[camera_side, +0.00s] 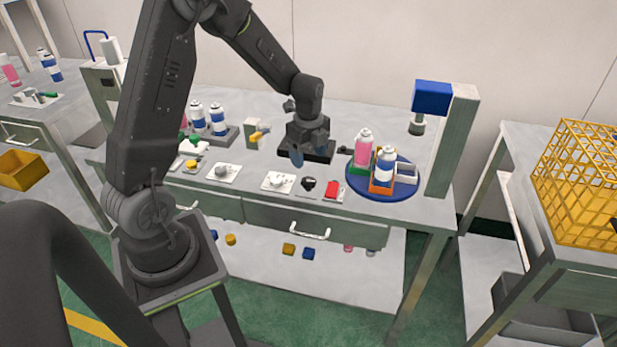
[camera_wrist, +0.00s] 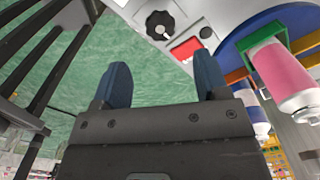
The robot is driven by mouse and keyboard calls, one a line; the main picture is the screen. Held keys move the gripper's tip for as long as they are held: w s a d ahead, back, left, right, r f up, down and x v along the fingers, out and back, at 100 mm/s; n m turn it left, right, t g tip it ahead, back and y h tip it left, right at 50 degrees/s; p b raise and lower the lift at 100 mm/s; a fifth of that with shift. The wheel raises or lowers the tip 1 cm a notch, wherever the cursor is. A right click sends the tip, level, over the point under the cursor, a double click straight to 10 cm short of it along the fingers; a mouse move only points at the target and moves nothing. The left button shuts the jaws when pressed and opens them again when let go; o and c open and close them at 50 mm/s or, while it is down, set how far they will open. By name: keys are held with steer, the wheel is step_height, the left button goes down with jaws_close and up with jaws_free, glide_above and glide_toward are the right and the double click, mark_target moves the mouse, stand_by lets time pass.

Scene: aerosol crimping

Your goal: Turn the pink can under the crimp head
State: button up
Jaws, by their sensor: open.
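The pink can (camera_side: 363,148) stands upright in a green holder (camera_side: 358,166) on the blue round turntable (camera_side: 362,188). It also shows at the right of the wrist view (camera_wrist: 282,70). A white and blue can (camera_side: 384,165) stands in an orange holder (camera_side: 380,185) beside it, and a grey holder (camera_side: 406,173) looks empty. The crimp head (camera_side: 417,125) hangs under a blue block on a grey post, to the right of and above the pink can. My gripper (camera_side: 311,158) is left of the turntable, above the bench. In the wrist view its blue fingers (camera_wrist: 162,85) are apart with nothing between them.
A black knob (camera_side: 308,184) and a red switch (camera_side: 334,191) lie on the bench in front of the turntable. White plates with small parts (camera_side: 279,182) lie to their left. White and blue cans (camera_side: 218,120) stand in a rack further left. A yellow crate (camera_side: 585,185) is on the right table.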

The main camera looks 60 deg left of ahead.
mark_target(308, 180)
step_height(308, 180, down, 8)
stand_by(0.5)
steer(key=c, duration=0.9)
